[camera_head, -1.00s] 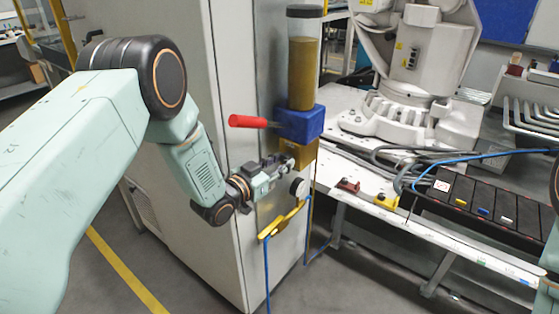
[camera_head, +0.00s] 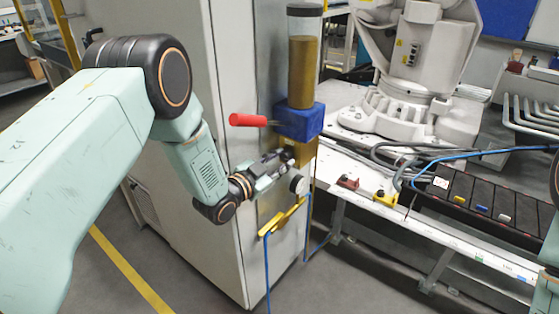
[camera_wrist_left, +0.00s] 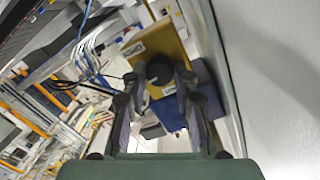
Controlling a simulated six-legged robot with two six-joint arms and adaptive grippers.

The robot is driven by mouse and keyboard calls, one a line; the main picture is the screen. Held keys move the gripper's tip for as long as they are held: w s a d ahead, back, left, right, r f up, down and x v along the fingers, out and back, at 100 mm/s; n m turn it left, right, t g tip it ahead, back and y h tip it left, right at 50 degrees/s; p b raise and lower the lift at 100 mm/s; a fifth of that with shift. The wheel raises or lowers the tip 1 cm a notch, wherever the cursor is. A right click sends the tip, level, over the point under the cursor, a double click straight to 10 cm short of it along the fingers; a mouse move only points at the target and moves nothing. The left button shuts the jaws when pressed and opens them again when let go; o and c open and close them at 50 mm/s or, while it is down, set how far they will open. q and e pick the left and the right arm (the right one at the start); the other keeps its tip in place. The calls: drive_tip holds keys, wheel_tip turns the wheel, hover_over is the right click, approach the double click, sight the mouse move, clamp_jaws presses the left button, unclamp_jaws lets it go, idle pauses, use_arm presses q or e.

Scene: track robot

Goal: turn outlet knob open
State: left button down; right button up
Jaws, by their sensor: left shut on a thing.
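My left gripper (camera_head: 284,158) reaches in from the left to the brass-yellow block (camera_head: 305,153) below the blue block (camera_head: 300,121). Its fingers are shut on a small dark round knob; in the left wrist view the knob (camera_wrist_left: 160,70) sits between the fingertips, in front of the yellow block (camera_wrist_left: 157,48). The fingers partly hide the knob in the head view. A clear cylinder (camera_head: 304,68) with amber-brown contents stands upright on the blue block. My right gripper is out of view.
A red handle (camera_head: 248,120) sticks out left of the blue block, above my gripper. A round pale-faced part (camera_head: 298,184) and a yellow bar (camera_head: 283,217) with blue hoses sit just below. The grey cabinet (camera_head: 180,130) stands close behind; a white bench (camera_head: 375,203) lies right.

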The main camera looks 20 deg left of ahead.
use_arm(q)
drive_tip(key=shift+w+r, duration=0.15)
drive_tip(key=shift+r, duration=0.15)
drive_tip(key=c, duration=1.4)
unclamp_jaws()
drive_tip(key=o, duration=0.4)
drive_tip(key=shift+f, duration=0.2)
drive_tip(key=v, duration=1.2)
drive_tip(key=shift+d, duration=0.1)
